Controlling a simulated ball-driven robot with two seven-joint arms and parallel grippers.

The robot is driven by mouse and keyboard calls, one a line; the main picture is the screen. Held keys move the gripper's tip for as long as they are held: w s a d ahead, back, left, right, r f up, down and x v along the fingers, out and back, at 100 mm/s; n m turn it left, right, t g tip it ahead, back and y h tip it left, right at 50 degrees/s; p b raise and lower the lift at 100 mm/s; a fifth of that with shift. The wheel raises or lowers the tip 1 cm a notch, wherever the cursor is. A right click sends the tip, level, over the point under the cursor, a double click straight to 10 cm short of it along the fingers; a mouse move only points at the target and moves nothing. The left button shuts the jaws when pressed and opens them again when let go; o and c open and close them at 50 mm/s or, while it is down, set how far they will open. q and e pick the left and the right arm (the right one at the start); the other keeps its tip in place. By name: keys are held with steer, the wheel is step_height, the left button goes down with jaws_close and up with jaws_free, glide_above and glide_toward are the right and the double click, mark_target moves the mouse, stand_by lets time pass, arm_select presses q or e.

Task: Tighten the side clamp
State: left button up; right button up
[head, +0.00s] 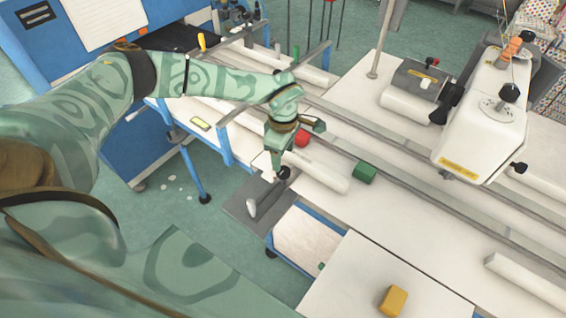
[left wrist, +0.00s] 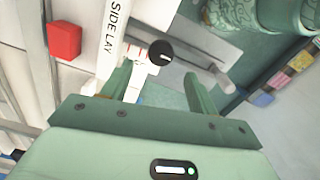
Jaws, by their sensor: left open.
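The side clamp shows in the left wrist view as a white body with red marks (left wrist: 135,82) and a round black knob (left wrist: 160,53). It sits beside a white bar marked "SIDE LAY" (left wrist: 112,38). In the head view the black knob (head: 284,172) is just below my left gripper (head: 279,158). My left gripper (left wrist: 160,80) is open, and its fingers appear on either side of the clamp body and knob. Whether they touch it cannot be told. The head view hides part of the clamp behind the gripper. My right gripper is not in view.
A red block (head: 302,138) and a green block (head: 366,172) lie on the white table close by. A yellow block (head: 393,301) is at the front. A grey plate (head: 240,205) lies below the gripper.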

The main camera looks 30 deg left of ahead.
mark_target(283, 170)
arm_select(q)
step_height(283, 170, up, 10)
steer(key=shift+p, duration=0.4)
steer(key=shift+f, duration=0.1)
